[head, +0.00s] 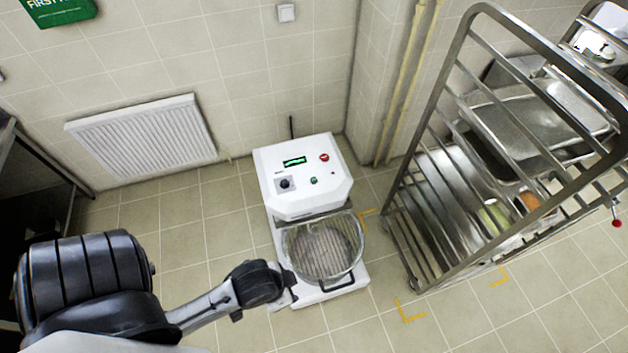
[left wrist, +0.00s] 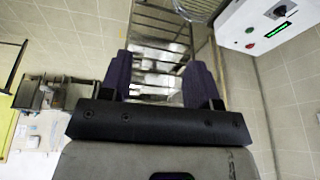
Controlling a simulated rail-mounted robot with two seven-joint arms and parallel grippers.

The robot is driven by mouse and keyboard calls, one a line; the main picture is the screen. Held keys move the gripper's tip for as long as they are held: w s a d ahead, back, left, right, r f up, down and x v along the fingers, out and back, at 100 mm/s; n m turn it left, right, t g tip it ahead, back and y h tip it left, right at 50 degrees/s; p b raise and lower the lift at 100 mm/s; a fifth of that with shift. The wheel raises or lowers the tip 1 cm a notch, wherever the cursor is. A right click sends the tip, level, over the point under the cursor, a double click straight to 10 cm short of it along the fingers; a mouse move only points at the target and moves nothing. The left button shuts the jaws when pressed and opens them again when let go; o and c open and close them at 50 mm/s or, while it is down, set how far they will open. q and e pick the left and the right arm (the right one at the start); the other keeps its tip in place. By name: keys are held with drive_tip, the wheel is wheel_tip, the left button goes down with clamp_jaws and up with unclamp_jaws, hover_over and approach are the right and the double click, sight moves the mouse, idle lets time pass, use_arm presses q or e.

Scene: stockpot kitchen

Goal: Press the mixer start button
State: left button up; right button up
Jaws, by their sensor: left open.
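The white mixer (head: 303,205) stands on the floor against the wall. Its sloped top panel has a green start button (head: 313,181), a red button (head: 324,157), a black knob (head: 285,184) and a lit green display (head: 295,161). My left gripper (head: 291,292) is low beside the mixer's bowl guard, in front of and below the panel, apart from the buttons. In the left wrist view its dark fingers (left wrist: 159,80) are open with nothing between them. There the mixer panel (left wrist: 262,22) is at the upper right, with the green button (left wrist: 249,30) small. My right gripper is not visible.
A wire guard (head: 325,247) covers the mixer's bowl. A tall metal rack (head: 402,228) with trays stands to the right. A white radiator (head: 142,136) is on the wall at left. Tiled floor (head: 200,235) left of the mixer is clear.

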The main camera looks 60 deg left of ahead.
use_arm(q)
drive_tip(key=shift+d, duration=0.2)
clamp_jaws()
drive_tip(key=shift+a, duration=0.2)
idle(0.6)
drive_tip(key=shift+d, duration=0.15)
